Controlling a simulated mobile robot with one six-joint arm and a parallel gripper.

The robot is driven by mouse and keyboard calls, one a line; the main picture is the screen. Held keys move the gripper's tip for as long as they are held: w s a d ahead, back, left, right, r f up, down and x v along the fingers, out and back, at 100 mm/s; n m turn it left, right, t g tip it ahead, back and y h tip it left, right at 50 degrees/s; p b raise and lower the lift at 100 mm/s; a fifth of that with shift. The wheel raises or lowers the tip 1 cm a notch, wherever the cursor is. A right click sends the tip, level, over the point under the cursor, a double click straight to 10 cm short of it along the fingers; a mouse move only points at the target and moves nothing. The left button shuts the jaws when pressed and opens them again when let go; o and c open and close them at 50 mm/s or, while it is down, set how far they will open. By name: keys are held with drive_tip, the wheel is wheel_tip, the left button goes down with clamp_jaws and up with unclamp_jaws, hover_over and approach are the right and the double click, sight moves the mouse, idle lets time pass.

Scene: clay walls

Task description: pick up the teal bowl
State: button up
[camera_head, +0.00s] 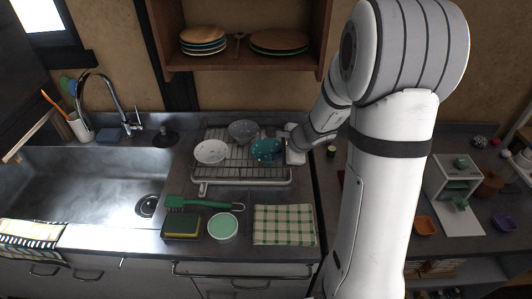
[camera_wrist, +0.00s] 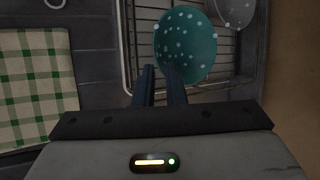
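The teal bowl with white dots (camera_head: 266,150) sits on the wire dish rack, right of a white bowl. In the wrist view the teal bowl (camera_wrist: 188,42) is just beyond my fingertips. My gripper (camera_wrist: 158,70) has a narrow gap between its two fingers. The right finger overlaps the bowl's near edge, and the left finger is just outside its left edge. I cannot tell whether they touch the bowl. In the head view my gripper (camera_head: 287,150) is at the bowl's right side, with its fingertips hard to make out.
The rack (camera_head: 243,179) also holds a white bowl (camera_head: 210,152) and a grey bowl (camera_head: 242,131). A checked cloth (camera_head: 284,225), a green-topped round container (camera_head: 222,226), a sponge (camera_head: 181,227) and a green brush (camera_head: 200,203) lie in front. A shelf (camera_head: 240,66) hangs above.

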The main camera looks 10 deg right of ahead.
sight(268, 163)
drive_tip(key=b+x, duration=0.1)
drive_tip(key=x, duration=0.6)
drive_tip(key=shift+w+f, duration=0.1)
drive_tip(key=shift+f, duration=0.15)
clamp_jaws()
